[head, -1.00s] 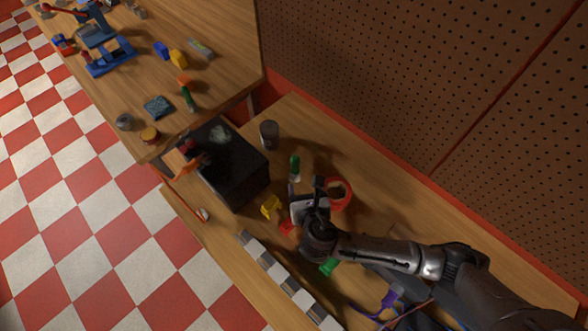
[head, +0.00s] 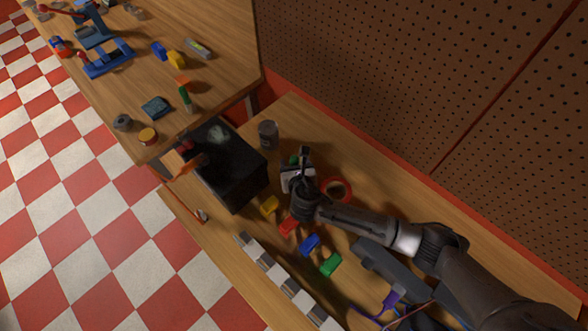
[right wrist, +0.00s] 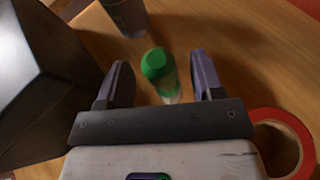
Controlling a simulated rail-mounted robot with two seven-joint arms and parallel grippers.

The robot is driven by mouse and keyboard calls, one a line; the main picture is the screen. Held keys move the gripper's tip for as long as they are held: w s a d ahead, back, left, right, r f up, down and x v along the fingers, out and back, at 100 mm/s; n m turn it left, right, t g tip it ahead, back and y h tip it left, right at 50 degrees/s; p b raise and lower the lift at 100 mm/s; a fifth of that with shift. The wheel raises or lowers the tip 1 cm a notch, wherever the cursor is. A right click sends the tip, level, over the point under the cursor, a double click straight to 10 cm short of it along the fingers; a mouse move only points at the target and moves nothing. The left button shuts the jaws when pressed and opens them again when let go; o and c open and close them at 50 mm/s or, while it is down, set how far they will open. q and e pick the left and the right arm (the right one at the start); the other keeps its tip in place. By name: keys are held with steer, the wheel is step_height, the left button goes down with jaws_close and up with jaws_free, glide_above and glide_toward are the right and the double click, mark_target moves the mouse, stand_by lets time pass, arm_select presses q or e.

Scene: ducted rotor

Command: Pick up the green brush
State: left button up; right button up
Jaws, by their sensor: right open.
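A small upright object with a rounded green top and a pale lower part (right wrist: 158,68) stands on the wooden bench in the right wrist view. It fits the green brush, though I see no bristles. My right gripper (right wrist: 160,82) is open, with one finger on each side of it and gaps left between. In the head view the green top (head: 294,159) shows just past my right gripper (head: 301,163), which partly hides it. Another green item with an orange end (head: 184,96) stands on the upper left table. My left gripper is not in view.
A black box (head: 232,178) stands left of my right gripper, and a grey can (head: 268,134) stands beyond. A red ring (head: 337,190) lies close on the right. Yellow (head: 269,206), red (head: 288,225), blue (head: 309,244) and green (head: 330,264) blocks lie in front.

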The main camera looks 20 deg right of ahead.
steer(key=shift+w+d+f, duration=0.15)
steer(key=shift+w+f, duration=0.15)
steer(key=shift+w, duration=0.35)
steer(key=c, duration=1)
